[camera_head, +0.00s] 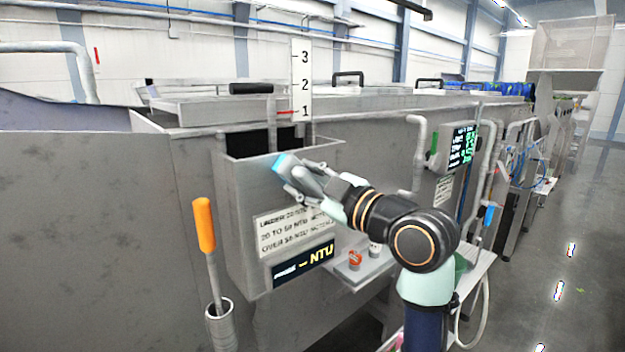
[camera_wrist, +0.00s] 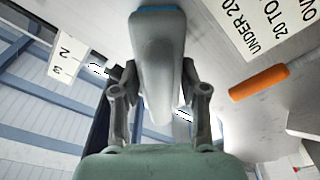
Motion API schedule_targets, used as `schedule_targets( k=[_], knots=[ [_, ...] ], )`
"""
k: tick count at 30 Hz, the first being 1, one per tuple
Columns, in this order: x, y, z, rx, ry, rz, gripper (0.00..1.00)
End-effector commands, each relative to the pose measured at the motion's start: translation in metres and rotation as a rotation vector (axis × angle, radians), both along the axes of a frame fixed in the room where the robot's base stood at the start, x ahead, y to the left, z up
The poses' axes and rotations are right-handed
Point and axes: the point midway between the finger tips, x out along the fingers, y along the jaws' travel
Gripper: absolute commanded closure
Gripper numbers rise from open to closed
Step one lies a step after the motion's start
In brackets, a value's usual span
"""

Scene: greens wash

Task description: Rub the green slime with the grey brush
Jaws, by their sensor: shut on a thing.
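My gripper (camera_head: 306,182) is shut on the grey brush (camera_wrist: 157,60), whose grey body lies between the two fingers. The brush's blue end (camera_head: 286,163) points up and left in the head view, in front of the upper part of the steel box (camera_head: 250,200). I cannot tell whether the brush touches the box. In the wrist view, only a thin blue strip (camera_wrist: 158,8) of that end shows. I cannot make out the green slime in either view.
An orange-handled tool (camera_head: 204,225) stands in a steel cup (camera_head: 221,325) at left. A small shelf (camera_head: 350,280) with a red knob (camera_head: 355,259) lies below the box. A numbered gauge (camera_head: 301,80) rises behind it. A display panel (camera_head: 462,145) and pipes are at right.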

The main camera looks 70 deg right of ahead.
Motion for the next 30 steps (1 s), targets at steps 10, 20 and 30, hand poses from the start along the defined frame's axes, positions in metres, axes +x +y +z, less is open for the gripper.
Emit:
schedule_targets(
  k=[10,20,30],
  knots=[
    [0.016,0.024,0.000,0.001,0.002,0.005,0.85],
    [0.021,0.033,0.000,0.001,0.001,0.003,0.85],
    [0.040,0.056,0.000,0.001,0.001,0.004,0.85]
  ],
)
